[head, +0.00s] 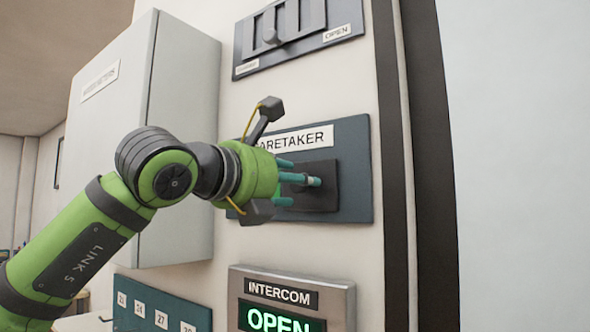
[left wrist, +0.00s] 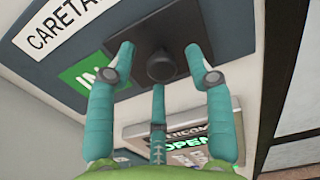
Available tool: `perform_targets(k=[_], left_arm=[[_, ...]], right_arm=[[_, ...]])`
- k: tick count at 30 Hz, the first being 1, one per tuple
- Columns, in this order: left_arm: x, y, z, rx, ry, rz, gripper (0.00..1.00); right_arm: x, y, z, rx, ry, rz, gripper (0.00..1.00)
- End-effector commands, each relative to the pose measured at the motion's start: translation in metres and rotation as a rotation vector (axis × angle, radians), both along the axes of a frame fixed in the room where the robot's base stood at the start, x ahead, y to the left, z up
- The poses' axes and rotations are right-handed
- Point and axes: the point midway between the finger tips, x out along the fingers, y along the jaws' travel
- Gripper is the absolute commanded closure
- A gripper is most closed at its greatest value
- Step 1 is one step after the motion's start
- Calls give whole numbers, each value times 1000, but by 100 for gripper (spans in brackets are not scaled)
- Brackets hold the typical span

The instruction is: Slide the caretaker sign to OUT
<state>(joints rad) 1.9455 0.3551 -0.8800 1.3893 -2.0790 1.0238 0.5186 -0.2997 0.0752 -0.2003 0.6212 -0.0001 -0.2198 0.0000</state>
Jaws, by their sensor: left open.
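The caretaker sign (head: 355,145) is a dark blue-teal panel on the wall, with a white CARETAKER label. A dark square slider plate (head: 327,197) sits at its right side. In the left wrist view the slider plate (left wrist: 143,35) carries a round dark knob (left wrist: 161,67), and a green IN field (left wrist: 90,75) shows beside it. No OUT field is visible; the plate may cover it. My left gripper (head: 300,180) is in front of the plate. Its teal fingers (left wrist: 160,75) are open and spread around the knob; I cannot tell whether any touches it. My right gripper is not in view.
An intercom box (head: 345,296) with a lit OPEN display is below the sign. Another panel with a slotted slider (head: 345,20) is above. A grey wall cabinet (head: 180,120) stands out at the left, close to my arm. A dark vertical frame (head: 430,150) is at the right.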

Motion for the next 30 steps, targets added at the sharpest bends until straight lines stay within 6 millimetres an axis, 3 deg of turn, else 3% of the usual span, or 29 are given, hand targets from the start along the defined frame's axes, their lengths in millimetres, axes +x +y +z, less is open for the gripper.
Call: perform_targets(k=[3, 12, 13, 15, 17, 26, 30], left_arm=[[8, -6, 2, 1, 1, -1, 47], [11, -8, -1, 1, -1, -1, 47], [11, -8, -1, 1, -1, -1, 51], [11, -8, -1, 0, 0, -1, 79], [11, -8, -1, -1, -1, -2, 100], [12, -5, 1, -3, -3, -1, 100], [28, 16, 3, -8, -1, 2, 100]], right_arm=[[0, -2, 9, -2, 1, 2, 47], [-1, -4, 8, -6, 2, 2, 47], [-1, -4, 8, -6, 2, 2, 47], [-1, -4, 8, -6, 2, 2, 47], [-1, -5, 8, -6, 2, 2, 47], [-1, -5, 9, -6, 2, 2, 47], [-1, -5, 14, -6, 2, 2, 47]])
